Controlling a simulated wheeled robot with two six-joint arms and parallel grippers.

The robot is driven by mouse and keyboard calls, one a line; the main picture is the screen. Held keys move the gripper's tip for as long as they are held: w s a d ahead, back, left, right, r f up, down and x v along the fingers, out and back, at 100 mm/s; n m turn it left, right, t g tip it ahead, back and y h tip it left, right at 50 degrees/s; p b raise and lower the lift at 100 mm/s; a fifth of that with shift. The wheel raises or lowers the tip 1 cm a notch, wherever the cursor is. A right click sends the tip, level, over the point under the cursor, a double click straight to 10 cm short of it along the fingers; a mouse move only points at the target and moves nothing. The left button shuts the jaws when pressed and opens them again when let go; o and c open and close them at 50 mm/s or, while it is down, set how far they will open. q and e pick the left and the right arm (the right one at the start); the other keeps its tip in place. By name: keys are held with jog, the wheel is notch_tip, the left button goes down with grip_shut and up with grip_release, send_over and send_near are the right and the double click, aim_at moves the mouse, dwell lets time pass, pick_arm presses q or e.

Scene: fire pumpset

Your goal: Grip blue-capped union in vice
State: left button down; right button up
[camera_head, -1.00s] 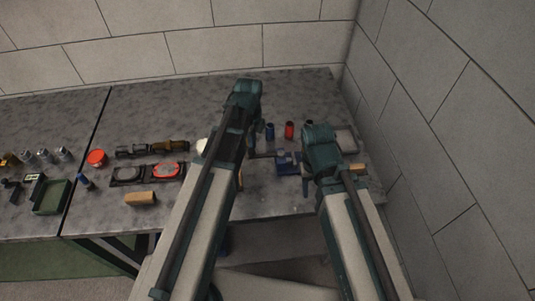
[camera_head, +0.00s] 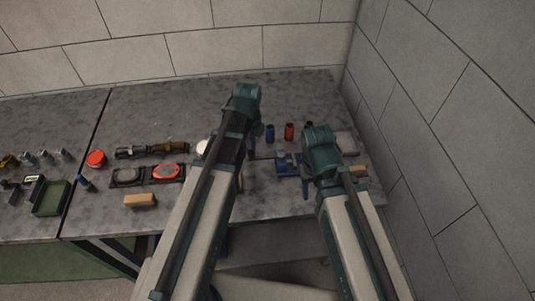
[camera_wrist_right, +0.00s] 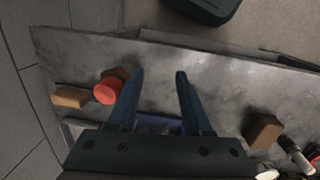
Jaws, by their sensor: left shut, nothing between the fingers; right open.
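The blue vice (camera_head: 287,165) stands on the bench beside my right arm in the head view. In the right wrist view, a bluish part (camera_wrist_right: 158,124) shows low between the fingers. A small blue cylinder (camera_head: 270,133) stands upright behind the vice; it may be the blue-capped union, but it is too small to be sure. My right gripper (camera_wrist_right: 159,74) is open and empty, pointing down over the bench. My left gripper (camera_head: 241,130) is shut, left of the vice; its fingertips are mostly hidden by its own arm.
A red cylinder (camera_head: 289,131) stands right of the blue one. The right wrist view shows a red-capped piece (camera_wrist_right: 107,92) and wooden blocks (camera_wrist_right: 265,131). A grey tray (camera_head: 346,143) lies at the right. Red-marked gauges (camera_head: 166,172) lie left. A wall closes the right side.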

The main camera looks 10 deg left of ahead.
pick_arm(q)
jog(key=shift+s, duration=0.7)
jog(key=shift+s+d, duration=0.1)
jog(key=shift+s, duration=0.25)
jog(key=shift+w, duration=0.25)
dwell(0.4)
jog(key=shift+w+a, duration=0.2)
jog(key=shift+w, duration=0.3)
